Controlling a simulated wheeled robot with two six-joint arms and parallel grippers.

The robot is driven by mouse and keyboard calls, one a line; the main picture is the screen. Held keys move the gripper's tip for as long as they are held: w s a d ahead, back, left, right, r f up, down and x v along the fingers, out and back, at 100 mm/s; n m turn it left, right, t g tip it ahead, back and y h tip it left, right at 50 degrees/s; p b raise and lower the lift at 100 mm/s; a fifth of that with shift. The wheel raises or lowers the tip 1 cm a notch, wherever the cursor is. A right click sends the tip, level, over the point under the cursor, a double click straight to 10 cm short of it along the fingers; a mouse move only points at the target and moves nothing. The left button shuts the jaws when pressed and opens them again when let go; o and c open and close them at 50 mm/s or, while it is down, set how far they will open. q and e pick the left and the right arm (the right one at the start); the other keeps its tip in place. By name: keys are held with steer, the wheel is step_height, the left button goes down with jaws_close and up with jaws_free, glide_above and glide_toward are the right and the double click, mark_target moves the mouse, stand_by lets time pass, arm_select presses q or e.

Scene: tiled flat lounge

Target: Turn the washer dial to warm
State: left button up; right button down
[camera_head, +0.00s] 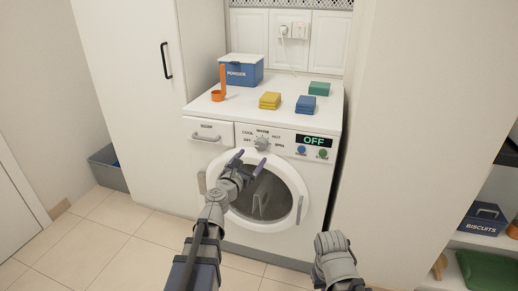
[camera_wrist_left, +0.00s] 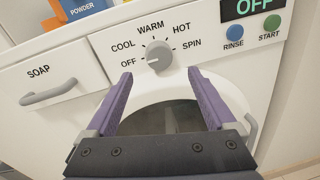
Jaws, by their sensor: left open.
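The washer (camera_head: 228,128) is white with a round door. Its grey dial (camera_head: 262,144) sits on the front panel, and the dial also shows in the left wrist view (camera_wrist_left: 159,55). Labels OFF, COOL, WARM, HOT and SPIN ring it, with WARM at the top. The dial's mark seems to point left toward OFF. The display (camera_wrist_left: 250,7) reads OFF. My left gripper (camera_head: 250,158) is open and empty, just below and in front of the dial; in the left wrist view its purple fingers (camera_wrist_left: 159,76) stand apart, not touching the dial. Only part of my right arm shows.
A soap drawer handle (camera_wrist_left: 48,92) lies left of the dial. Blue RINSE (camera_wrist_left: 235,33) and green START (camera_wrist_left: 271,23) buttons lie right. A powder box (camera_head: 241,72), orange scoop (camera_head: 218,95) and sponges (camera_head: 270,100) sit on top. Cabinets flank the washer.

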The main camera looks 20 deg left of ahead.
mark_target(259, 147)
arm_select(q)
steer(key=shift+w+d, duration=0.2)
steer(key=shift+w, duration=1.8)
steer(key=shift+w+d, duration=0.15)
steer(key=shift+w, duration=1.8)
steer(key=shift+c, duration=0.4)
steer(key=c, duration=1.3)
